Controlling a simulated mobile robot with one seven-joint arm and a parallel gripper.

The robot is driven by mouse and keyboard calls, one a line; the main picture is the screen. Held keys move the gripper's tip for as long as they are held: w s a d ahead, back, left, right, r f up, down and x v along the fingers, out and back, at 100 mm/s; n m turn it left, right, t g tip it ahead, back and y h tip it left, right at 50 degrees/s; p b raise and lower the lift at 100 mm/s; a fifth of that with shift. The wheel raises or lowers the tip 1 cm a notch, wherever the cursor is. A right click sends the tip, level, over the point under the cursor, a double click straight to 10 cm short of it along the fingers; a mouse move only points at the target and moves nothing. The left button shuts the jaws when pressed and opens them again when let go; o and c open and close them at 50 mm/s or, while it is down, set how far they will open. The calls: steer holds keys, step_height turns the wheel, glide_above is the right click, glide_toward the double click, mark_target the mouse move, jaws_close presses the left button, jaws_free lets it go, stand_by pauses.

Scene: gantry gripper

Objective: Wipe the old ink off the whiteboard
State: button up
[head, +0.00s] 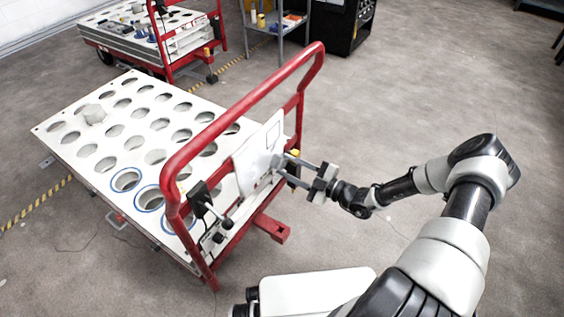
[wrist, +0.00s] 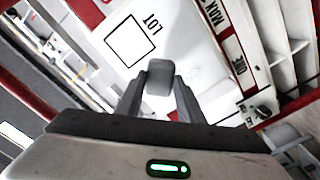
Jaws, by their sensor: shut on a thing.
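The whiteboard (head: 252,158) is a white panel fixed upright on the red handle frame of the cart. In the wrist view the whiteboard (wrist: 190,42) shows a black square outline and the letters LOT, with more black lettering to the right. I cannot tell any old ink from printed marks. My gripper (head: 279,163) is at the right part of the board. In the wrist view my gripper (wrist: 159,88) is shut on a small grey block (wrist: 160,74), seemingly the eraser. The block is in front of the board's face; whether it touches is unclear.
The red handle frame (head: 236,104) surrounds the board. A second cart (head: 150,38) and a shelf (head: 277,22) stand behind. Floor at right is clear.

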steer(key=shift+s+d, duration=0.1)
steer(key=shift+d, duration=0.1)
steer(key=shift+d, duration=0.1)
steer(key=shift+v, duration=1.45)
